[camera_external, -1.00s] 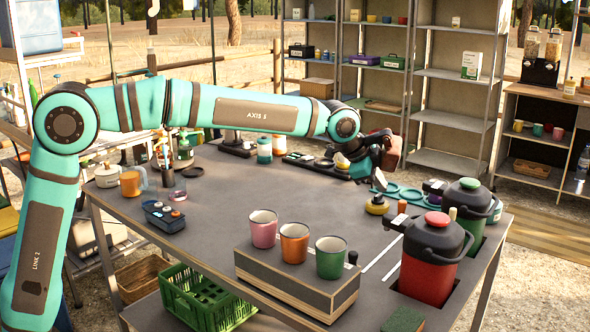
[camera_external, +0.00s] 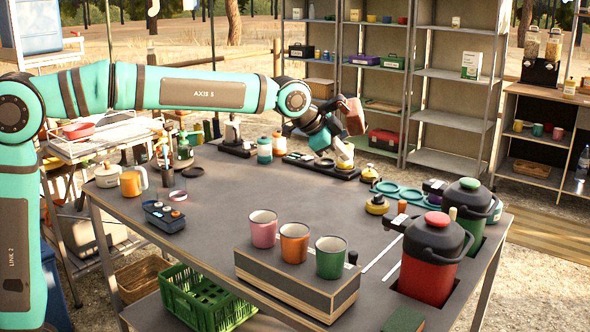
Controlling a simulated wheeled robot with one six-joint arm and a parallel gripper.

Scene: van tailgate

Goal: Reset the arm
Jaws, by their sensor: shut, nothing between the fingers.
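My arm reaches in from the left over the grey work table (camera_external: 225,205). My gripper (camera_external: 331,148) points down near the table's back edge, in front of a black tray (camera_external: 320,165) that holds small items. The gripper is small in the picture and partly merges with a cream-coloured item behind it. Its fingers look shut, and I see nothing held. A reddish-brown block at my wrist moves along with the arm.
Three mugs, pink (camera_external: 263,228), orange (camera_external: 294,243) and green (camera_external: 331,257), stand in a wooden holder at the front. A red jug (camera_external: 432,262) and a green jug (camera_external: 467,215) stand at the right. The table's middle is clear.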

